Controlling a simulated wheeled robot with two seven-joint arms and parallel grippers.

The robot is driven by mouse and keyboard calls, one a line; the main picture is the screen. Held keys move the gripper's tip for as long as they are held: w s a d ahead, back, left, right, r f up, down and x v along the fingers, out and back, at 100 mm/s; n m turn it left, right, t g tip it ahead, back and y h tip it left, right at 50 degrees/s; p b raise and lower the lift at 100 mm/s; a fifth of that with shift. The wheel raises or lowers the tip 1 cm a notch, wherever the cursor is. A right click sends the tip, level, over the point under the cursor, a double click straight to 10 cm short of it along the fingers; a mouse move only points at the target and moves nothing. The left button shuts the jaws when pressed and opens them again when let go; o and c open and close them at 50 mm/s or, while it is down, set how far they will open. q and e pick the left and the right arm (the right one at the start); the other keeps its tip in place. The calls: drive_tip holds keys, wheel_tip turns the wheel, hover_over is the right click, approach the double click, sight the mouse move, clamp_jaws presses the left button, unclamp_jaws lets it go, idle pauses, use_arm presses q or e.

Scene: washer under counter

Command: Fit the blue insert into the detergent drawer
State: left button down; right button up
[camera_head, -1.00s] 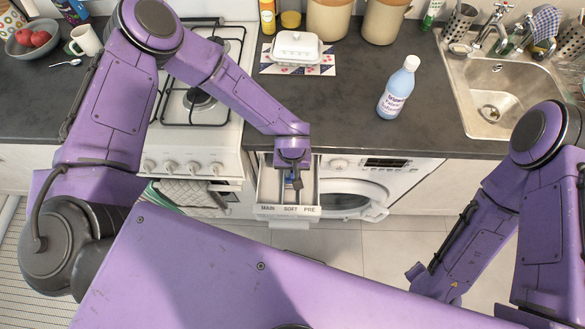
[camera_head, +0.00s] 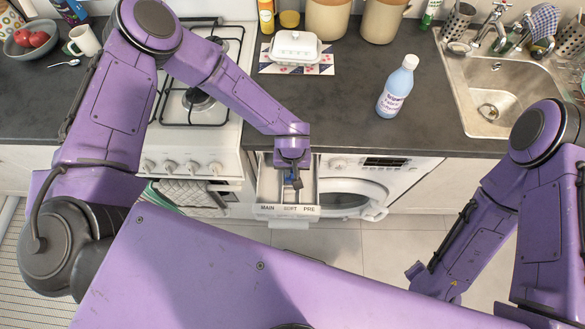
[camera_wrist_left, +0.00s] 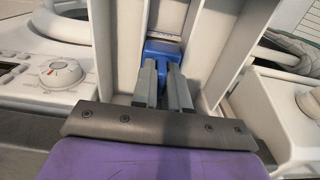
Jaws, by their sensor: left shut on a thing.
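The detergent drawer (camera_head: 272,207) is pulled out of the white washer, with its front marked MAIN, SOFT and PRE. It also shows in the left wrist view (camera_wrist_left: 222,48). My left gripper (camera_head: 292,178) points down into the drawer; in the left wrist view its two grey fingers (camera_wrist_left: 163,78) are shut on the blue insert (camera_wrist_left: 162,48). The insert sits between the light walls of a middle compartment. In the head view only a small dark blue bit of the insert (camera_head: 298,183) shows. Whether it touches the compartment floor is hidden. My right gripper is not clearly seen.
The washer (camera_head: 352,190) stands under the dark counter (camera_head: 350,115), its round door ajar beside the drawer. The stove (camera_head: 195,135) is to the left. A blue detergent bottle (camera_head: 397,88) stands on the counter. Floor in front is clear.

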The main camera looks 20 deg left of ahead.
sight(292, 174)
use_arm(q)
drive_tip(key=shift+f+b, duration=1)
drive_tip(key=shift+f, duration=0.75)
drive_tip(key=c, duration=1.1)
unclamp_jaws()
drive_tip(key=shift+o, duration=0.2)
drive_tip(key=shift+r, duration=0.2)
wheel_tip(292, 174, up, 10)
drive_tip(key=shift+f+b, duration=0.15)
drive_tip(key=shift+b, duration=0.6)
drive_tip(key=shift+r, duration=0.3)
drive_tip(key=shift+w, duration=0.1)
